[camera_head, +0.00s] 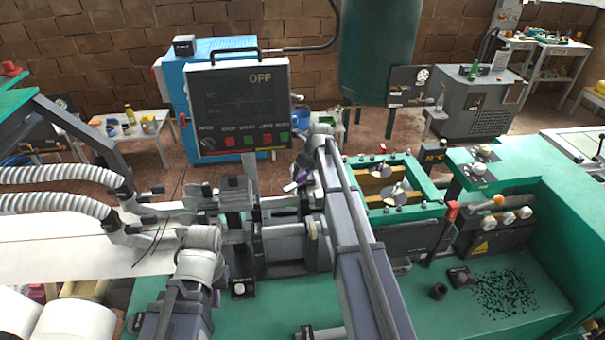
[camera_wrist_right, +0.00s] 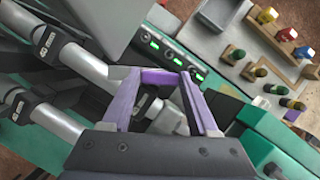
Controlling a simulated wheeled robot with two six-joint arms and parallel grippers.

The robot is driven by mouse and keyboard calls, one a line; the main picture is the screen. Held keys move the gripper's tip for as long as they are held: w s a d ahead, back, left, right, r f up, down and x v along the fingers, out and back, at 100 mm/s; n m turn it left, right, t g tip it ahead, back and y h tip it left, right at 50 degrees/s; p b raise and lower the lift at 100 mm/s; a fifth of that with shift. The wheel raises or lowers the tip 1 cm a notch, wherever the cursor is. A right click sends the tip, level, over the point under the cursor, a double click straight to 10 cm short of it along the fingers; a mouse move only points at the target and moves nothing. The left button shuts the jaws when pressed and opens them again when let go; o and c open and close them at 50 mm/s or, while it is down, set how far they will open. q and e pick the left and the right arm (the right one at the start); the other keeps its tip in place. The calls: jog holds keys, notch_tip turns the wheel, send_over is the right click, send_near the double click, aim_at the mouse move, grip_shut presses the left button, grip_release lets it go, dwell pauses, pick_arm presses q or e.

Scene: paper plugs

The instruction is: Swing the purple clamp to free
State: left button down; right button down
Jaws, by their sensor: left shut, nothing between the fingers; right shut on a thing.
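My right arm reaches up and over the dark grey mechanism in the middle of the head view. Its gripper (camera_head: 295,184) is beside the right side of this mechanism. In the right wrist view the gripper (camera_wrist_right: 178,84) is shut, with purple parts at its tips. The purple clamp cannot be clearly told apart from these parts, and where exactly the fingers hold is unclear. A grey cylindrical part lies behind them. My left gripper (camera_head: 217,297) is low beside its grey wrist, shut and empty, mostly hidden by the arm.
A control panel reading OFF (camera_head: 243,105) hangs behind the mechanism. A green frame with metal clips (camera_head: 390,212) stands to the right. Ribbed white hoses (camera_head: 60,175) enter from the left. The green bench front (camera_head: 270,312) is partly clear.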

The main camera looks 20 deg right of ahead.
jog(key=shift+c, duration=0.8)
grip_release()
jog(key=shift+r, duration=0.1)
jog(key=p+v, duration=0.7)
jog(key=shift+r, duration=0.3)
jog(key=shift+s+d, duration=0.1)
jog(key=shift+s, duration=0.05)
